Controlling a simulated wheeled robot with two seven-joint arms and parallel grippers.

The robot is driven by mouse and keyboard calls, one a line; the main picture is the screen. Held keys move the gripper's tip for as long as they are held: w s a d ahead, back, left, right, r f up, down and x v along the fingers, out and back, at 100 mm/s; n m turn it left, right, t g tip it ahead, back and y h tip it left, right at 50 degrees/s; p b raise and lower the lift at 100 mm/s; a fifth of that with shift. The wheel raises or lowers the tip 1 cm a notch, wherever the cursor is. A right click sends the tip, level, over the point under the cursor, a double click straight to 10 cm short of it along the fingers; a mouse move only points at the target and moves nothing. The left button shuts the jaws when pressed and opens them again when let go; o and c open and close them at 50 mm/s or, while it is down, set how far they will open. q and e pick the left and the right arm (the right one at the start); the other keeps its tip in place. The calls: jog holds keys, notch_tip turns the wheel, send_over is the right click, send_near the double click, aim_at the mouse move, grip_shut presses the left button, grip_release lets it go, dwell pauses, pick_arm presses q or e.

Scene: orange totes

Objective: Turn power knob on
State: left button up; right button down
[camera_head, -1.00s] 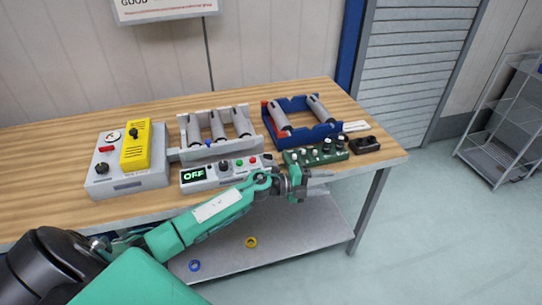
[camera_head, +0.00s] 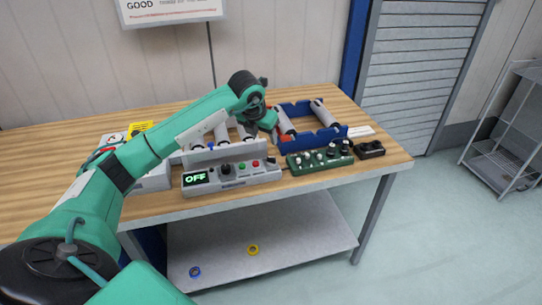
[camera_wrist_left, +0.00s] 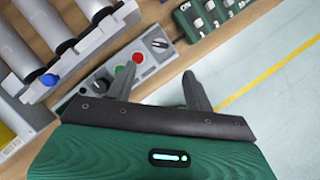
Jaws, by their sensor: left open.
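A grey control box (camera_head: 232,177) near the table's front edge has a display reading OFF (camera_head: 196,178). A black knob (camera_head: 226,169) is beside the display, with green and red buttons and another knob (camera_head: 271,161) to its right. In the left wrist view the box shows knobs (camera_wrist_left: 157,43) and (camera_wrist_left: 100,86) and both buttons; the gripper hides the display there. My left gripper (camera_wrist_left: 160,72) is open and empty, its fingers over the box's button end, apart from the far knob. It also shows in the head view (camera_head: 268,122). My right gripper is out of view.
A rack with grey cylinders (camera_head: 225,155) stands behind the box, a blue tray (camera_head: 318,136) at the right. A grey and yellow panel is partly hidden behind my arm.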

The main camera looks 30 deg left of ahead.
aim_at(271, 158)
pick_arm(q)
jog(key=p+x, duration=0.2)
jog(key=x, duration=1)
jog(key=shift+f+p, duration=0.2)
jog(key=shift+p, duration=0.1)
jog(key=c, duration=1)
